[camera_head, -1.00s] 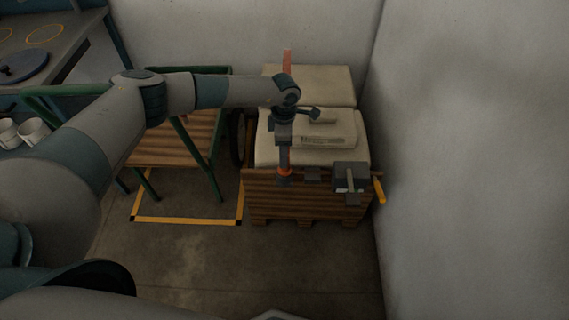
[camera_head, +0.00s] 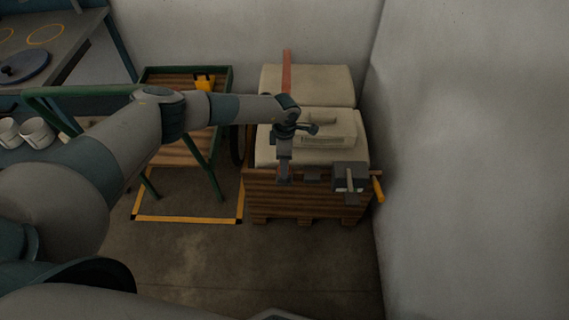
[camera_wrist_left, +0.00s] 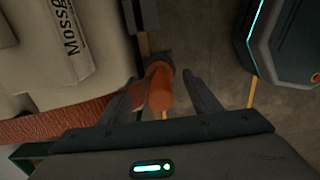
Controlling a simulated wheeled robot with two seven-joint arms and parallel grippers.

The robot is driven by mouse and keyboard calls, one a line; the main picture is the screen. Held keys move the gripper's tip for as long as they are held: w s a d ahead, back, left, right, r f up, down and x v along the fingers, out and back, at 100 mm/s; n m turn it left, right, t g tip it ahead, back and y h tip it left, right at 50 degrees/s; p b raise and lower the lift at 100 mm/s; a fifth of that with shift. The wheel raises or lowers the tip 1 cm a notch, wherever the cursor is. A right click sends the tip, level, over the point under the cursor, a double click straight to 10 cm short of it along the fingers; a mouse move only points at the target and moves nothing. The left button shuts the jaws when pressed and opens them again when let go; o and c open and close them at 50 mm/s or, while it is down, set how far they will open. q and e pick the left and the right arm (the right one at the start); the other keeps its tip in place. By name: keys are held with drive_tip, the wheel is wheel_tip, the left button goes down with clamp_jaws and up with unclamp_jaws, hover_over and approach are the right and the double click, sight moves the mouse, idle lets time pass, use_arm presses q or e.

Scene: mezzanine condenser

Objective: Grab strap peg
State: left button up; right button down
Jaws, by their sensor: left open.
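The strap peg (camera_wrist_left: 160,92), a round orange-red peg, shows in the left wrist view, extending from a dark mount (camera_wrist_left: 158,62) at the crate's side. My left gripper (camera_wrist_left: 162,80) is open, with one finger on each side of the peg and small gaps visible. In the head view my left gripper (camera_head: 284,178) is at the front top edge of the wooden crate (camera_head: 290,200), and it hides the peg there. An orange strap (camera_wrist_left: 60,124) lies over the pale sacks in the wrist view; part of it (camera_head: 287,68) shows at the back in the head view. My right gripper is not in view.
The floor in front is clear.

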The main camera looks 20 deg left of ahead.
use_arm(q)
drive_tip(key=shift+f, duration=0.95)
drive_tip(key=c, duration=1.2)
